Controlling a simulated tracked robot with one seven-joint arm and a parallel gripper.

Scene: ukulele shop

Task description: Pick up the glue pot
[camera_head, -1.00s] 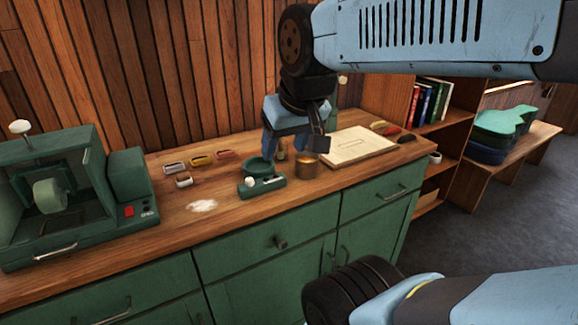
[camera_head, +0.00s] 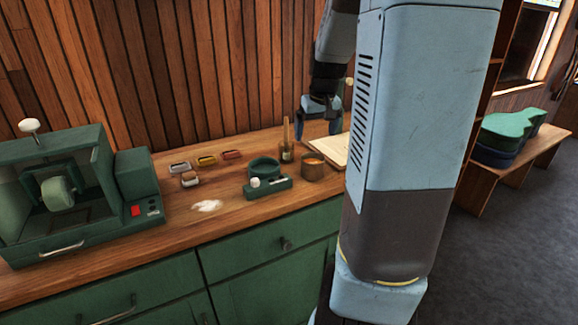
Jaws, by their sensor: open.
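The glue pot appears to be the small copper-brown pot (camera_head: 313,170) with amber contents, upright on the wooden worktop. A green warmer-like device (camera_head: 270,190) with a round well and a pale knob stands just left of it. My gripper (camera_head: 318,131) points down, open, with its fingers spread. It is above and behind the pot in the picture, apart from it, and nothing shows between the fingers. Its exact height over the worktop is hard to tell.
A slim brown bottle or brush (camera_head: 287,145) stands behind the pot, close to my gripper. A pale board (camera_head: 336,148) lies to the right, mostly hidden by my arm.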

